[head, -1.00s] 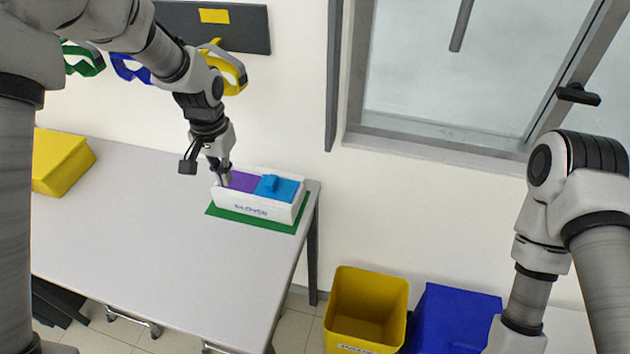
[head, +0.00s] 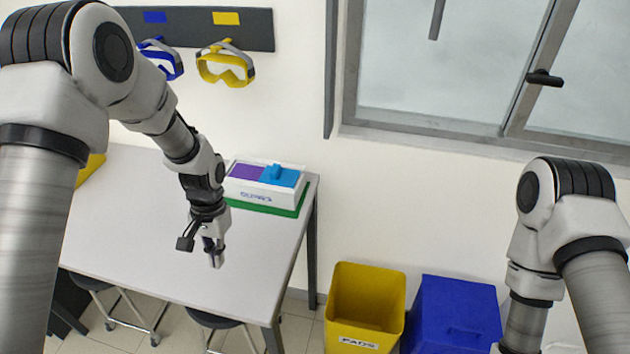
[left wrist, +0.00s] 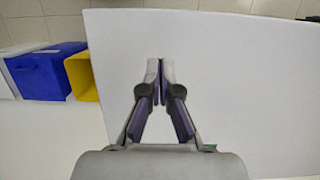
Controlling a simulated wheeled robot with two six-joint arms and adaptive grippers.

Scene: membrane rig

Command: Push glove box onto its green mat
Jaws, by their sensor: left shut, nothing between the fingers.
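The glove box (head: 259,194) is a white box with a purple and a blue part on top, near the far right corner of the table in the head view. It stands on the green mat (head: 268,208), which shows as a strip along the front and at the right end. The mat's back edge is hidden by the box. My left gripper (head: 216,262) is shut and empty, in front of the box and apart from it. Its shut fingers show over bare table in the left wrist view (left wrist: 160,68). My right gripper is out of view.
The pale table (head: 150,250) is clear around my left gripper. A yellow box (head: 92,167) is partly hidden behind my left arm. A yellow bin (head: 365,305) and a blue bin (head: 455,315) stand right of the table. Goggles (head: 226,68) hang on the wall.

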